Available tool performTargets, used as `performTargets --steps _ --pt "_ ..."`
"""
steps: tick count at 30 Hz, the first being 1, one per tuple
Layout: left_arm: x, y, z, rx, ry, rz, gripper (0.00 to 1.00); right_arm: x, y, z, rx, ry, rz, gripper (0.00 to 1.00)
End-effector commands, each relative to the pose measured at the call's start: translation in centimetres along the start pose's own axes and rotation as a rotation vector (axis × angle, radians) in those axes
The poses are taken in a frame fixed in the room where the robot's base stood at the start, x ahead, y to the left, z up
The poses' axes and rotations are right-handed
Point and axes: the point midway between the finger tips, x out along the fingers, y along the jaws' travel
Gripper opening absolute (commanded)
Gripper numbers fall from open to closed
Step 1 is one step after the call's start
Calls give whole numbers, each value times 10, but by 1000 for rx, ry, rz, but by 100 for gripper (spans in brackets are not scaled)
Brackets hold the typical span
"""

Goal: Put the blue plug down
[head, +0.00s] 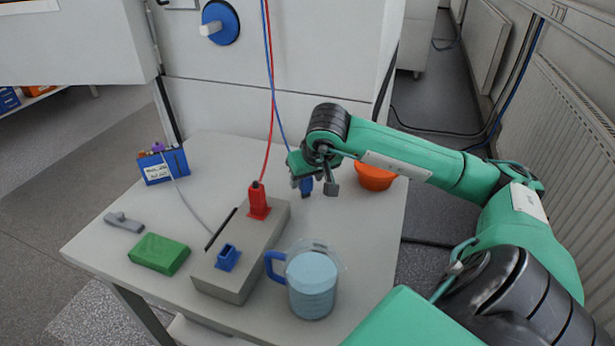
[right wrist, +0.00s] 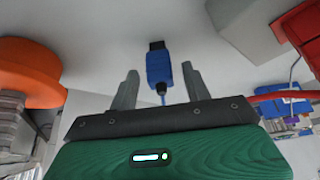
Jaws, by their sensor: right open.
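The blue plug (head: 306,187) is at the back right of the table, on its blue cable. In the right wrist view the blue plug (right wrist: 159,68) lies between the two fingers, with a visible gap on each side. Its dark tip points at the table top; I cannot tell for sure whether it touches. My right gripper (head: 319,184) is open around the plug, low over the table, and its spread fingers also show in the wrist view (right wrist: 159,75). My left gripper is not in view.
A grey box (head: 233,283) holds a red plug (head: 259,203) and an empty-looking blue socket (head: 228,258). A jug (head: 312,285) of bluish liquid stands in front. An orange bowl (head: 374,177) is close right of the gripper.

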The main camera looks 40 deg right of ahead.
Motion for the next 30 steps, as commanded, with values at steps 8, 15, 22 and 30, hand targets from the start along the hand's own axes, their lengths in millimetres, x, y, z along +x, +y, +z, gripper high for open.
performTargets --steps 8,15,22,30 --pt "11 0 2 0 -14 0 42 -62 0 -2 -3 8 2 49" --pt "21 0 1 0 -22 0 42 -105 0 -2 -1 6 0 49" --pt "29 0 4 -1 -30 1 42 -118 0 0 0 3 1 49" --pt "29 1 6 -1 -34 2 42 -118 0 0 0 2 1 49"
